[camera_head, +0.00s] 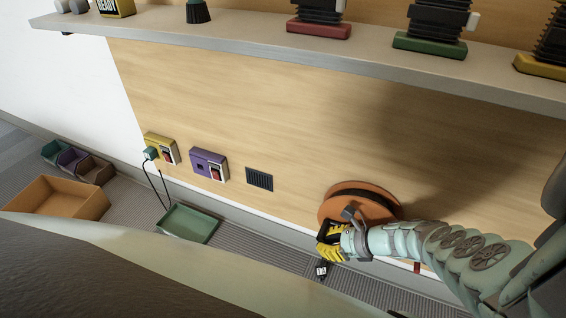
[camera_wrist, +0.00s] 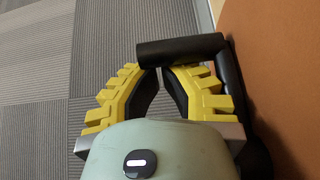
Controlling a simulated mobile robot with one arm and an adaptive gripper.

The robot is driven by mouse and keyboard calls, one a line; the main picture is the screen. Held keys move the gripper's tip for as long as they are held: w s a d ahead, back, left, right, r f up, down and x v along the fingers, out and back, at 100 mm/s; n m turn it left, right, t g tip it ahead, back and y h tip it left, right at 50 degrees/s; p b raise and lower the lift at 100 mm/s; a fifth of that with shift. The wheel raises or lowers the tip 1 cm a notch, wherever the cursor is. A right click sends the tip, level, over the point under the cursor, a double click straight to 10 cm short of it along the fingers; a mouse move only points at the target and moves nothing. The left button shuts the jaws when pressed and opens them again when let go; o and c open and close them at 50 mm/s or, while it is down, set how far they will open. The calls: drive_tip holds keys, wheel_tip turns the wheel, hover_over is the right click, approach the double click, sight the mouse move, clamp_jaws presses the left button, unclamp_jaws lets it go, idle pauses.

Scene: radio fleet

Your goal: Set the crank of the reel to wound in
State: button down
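The reel (camera_head: 385,196) is an orange disc with a dark winding, mounted low on the wooden wall; its orange side (camera_wrist: 285,70) fills the right of the wrist view. Its black crank (camera_wrist: 180,50) shows in the wrist view as a handle lying crosswise, joined to a dark arm running down at the right. My gripper (camera_head: 326,246) is in front of the reel's lower left.
A green tray (camera_head: 190,223) and an orange box (camera_head: 58,196) are on the floor to the left. Yellow (camera_head: 160,147) and purple (camera_head: 209,164) switch boxes are on the wall. A loaded shelf (camera_head: 250,42) runs above.

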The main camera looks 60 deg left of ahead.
sight(324, 236)
drive_tip(key=shift+s+a+r, duration=0.1)
drive_tip(key=shift+a+r, duration=0.05)
drive_tip(key=shift+r, duration=0.1)
drive_tip(key=shift+s+a+r+g+y, duration=0.1)
drive_tip(key=shift+r+g+y, duration=0.3)
drive_tip(key=shift+y, duration=0.3)
idle(0.8)
drive_tip(key=shift+r, duration=0.9)
idle(0.9)
drive_tip(key=shift+s+a+r+g+y, duration=0.1)
drive_tip(key=shift+r+g+y, duration=0.2)
drive_tip(key=shift+y, duration=0.1)
drive_tip(key=shift+r+y, duration=0.1)
drive_tip(key=shift+y, duration=0.2)
drive_tip(key=shift+w+r, duration=0.15)
drive_tip(key=shift+w, duration=0.1)
drive_tip(key=shift+w+d+r, duration=0.1)
drive_tip(key=shift+d+r, duration=0.15)
drive_tip(key=shift+r, duration=0.2)
idle(1.2)
